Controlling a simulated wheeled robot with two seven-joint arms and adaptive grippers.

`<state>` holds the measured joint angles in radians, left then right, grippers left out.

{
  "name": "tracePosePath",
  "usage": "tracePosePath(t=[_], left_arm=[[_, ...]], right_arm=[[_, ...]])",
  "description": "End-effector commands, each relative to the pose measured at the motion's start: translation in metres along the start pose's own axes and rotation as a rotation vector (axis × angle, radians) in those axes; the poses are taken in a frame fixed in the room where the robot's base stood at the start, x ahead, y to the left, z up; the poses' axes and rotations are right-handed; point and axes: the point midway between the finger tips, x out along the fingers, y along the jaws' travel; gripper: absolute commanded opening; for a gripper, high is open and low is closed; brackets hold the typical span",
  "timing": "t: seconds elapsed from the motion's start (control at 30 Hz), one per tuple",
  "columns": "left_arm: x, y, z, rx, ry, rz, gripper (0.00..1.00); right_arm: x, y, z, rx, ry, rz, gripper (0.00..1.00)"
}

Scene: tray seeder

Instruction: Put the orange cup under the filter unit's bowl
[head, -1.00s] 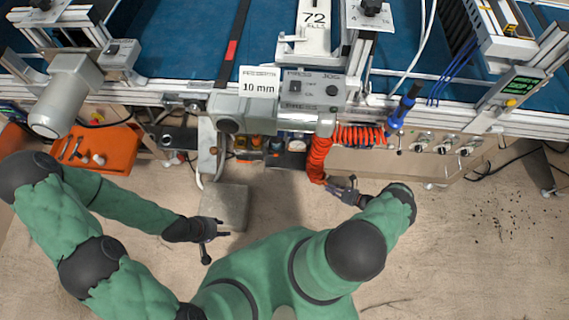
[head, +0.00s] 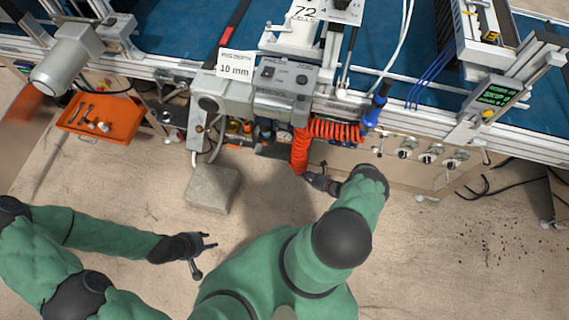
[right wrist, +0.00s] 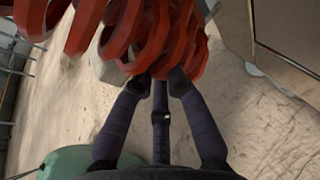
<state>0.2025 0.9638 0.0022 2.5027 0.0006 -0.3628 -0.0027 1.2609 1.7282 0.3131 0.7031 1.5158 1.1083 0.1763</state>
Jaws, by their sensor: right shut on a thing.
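My right gripper (head: 322,182) is low in front of the machine, just below the red coiled hose (head: 300,150). In the right wrist view its fingers (right wrist: 160,82) reach up to the hose coils, which hide the fingertips. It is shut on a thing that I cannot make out. I cannot pick out the orange cup for certain. Small amber and orange parts (head: 232,127) sit under the grey press box, at the place of the filter unit; its bowl is not clear. My left gripper (head: 205,252) is open and empty above the floor.
A grey block (head: 212,188) stands on the floor between my left gripper and the machine. An orange tray (head: 122,120) with tools is at the left. The press box (head: 280,88) and machine rail overhang the work spot.

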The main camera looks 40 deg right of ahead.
Motion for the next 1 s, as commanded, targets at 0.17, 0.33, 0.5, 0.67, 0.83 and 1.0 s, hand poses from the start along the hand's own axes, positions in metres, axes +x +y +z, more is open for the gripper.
tracePosePath(t=[0.17, 0.33, 0.5, 0.67, 0.83, 1.0], left_arm=[[0.005, -0.002, 0.000, 0.000, -0.001, 0.000, 0.40], [0.007, -0.003, 0.000, 0.000, -0.001, 0.000, 0.40], [0.008, -0.003, 0.000, 0.000, -0.001, 0.000, 0.40], [0.012, -0.004, 0.000, 0.000, -0.001, 0.000, 0.40], [0.022, -0.008, 0.000, 0.000, -0.001, 0.000, 0.40], [0.025, -0.009, 0.000, 0.000, -0.001, 0.000, 0.40]], right_arm=[[0.037, 0.002, 0.013, -0.002, -0.001, 0.003, 0.00], [0.055, 0.002, 0.020, -0.001, 0.000, 0.000, 0.00], [0.062, 0.002, 0.023, -0.001, 0.000, 0.000, 0.00], [0.082, 0.003, 0.030, -0.003, -0.001, 0.002, 0.00], [0.103, 0.003, 0.026, 0.001, 0.001, 0.000, 0.00], [0.105, 0.002, 0.022, -0.001, 0.000, -0.001, 0.00]])
